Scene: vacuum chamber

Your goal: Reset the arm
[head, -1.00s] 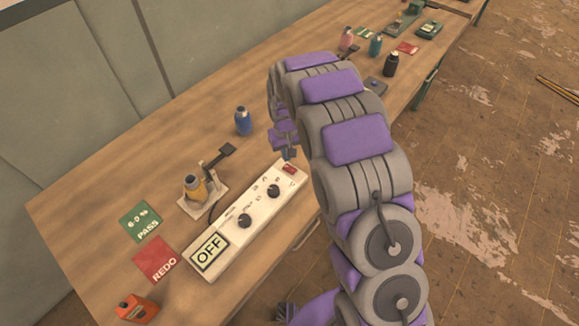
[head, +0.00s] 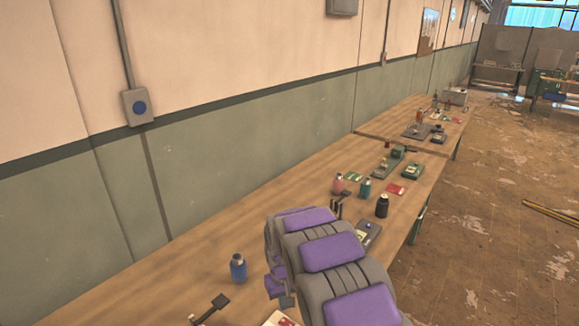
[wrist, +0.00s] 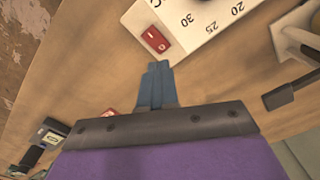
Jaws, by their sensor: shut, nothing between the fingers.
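My arm, in purple and grey segments, fills the lower middle of the head view and curls over the bench. In the wrist view my gripper (wrist: 157,70) points at the bench with its blue-grey fingers shut together and nothing between them. The fingertips are just short of the white control box (wrist: 205,22), near its red rocker switch (wrist: 156,39). I cannot tell their height above the bench. In the head view my arm hides most of the gripper, and only a corner of the box (head: 279,319) shows at the bottom edge.
A blue bottle (head: 238,268) stands left of my arm, with a dark lever (head: 214,304) in front. Beyond my arm are a pink bottle (head: 338,184), a teal bottle (head: 365,188) and a black bottle (head: 382,206). A wall runs along the left; open floor lies right.

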